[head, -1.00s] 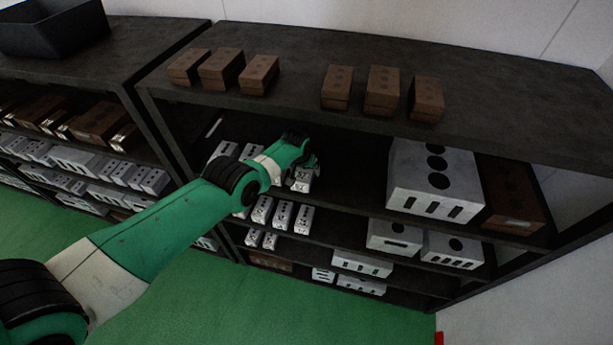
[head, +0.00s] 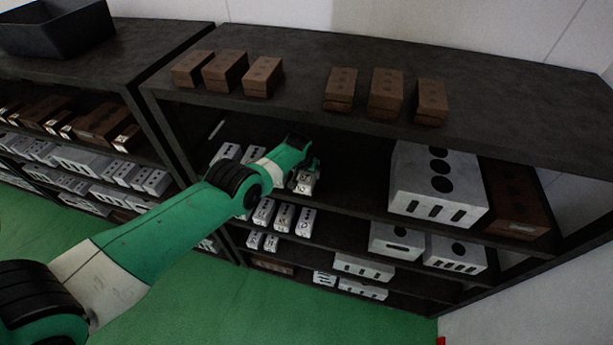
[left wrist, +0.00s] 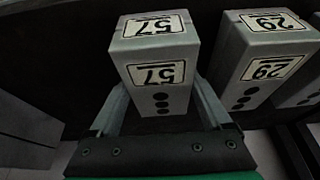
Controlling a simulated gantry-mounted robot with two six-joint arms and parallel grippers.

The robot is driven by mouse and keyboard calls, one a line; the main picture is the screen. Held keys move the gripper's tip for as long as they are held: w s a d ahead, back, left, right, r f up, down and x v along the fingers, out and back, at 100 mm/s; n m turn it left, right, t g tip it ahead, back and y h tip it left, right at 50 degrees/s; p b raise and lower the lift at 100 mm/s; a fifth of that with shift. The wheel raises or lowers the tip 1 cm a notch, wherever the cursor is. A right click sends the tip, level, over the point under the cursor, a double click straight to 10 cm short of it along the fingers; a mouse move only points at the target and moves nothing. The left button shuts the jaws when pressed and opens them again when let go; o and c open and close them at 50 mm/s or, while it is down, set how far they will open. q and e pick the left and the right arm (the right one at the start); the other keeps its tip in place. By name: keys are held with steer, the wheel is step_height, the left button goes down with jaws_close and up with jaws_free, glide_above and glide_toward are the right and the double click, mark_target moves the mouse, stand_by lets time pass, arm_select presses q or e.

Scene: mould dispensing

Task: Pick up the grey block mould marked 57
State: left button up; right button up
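The grey block mould marked 57 (left wrist: 155,75) stands in the left wrist view with its label on two faces and dark round holes below. My left gripper (left wrist: 160,95) has one finger on each side of it, close to its sides. I cannot tell whether the fingers press on it. In the head view my left gripper (head: 308,168) is at the upper inner shelf, over a small grey block (head: 304,184), and partly hides it. My right gripper is not in view.
A grey block marked 29 (left wrist: 262,65) stands just right of the 57 block in the left wrist view. A large grey block (head: 436,187) stands to the right on the shelf. The shelf top (head: 300,55), bearing several brown blocks, overhangs my gripper.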

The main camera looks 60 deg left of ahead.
arm_select(q)
jaws_close()
steer(key=shift+r, duration=0.1)
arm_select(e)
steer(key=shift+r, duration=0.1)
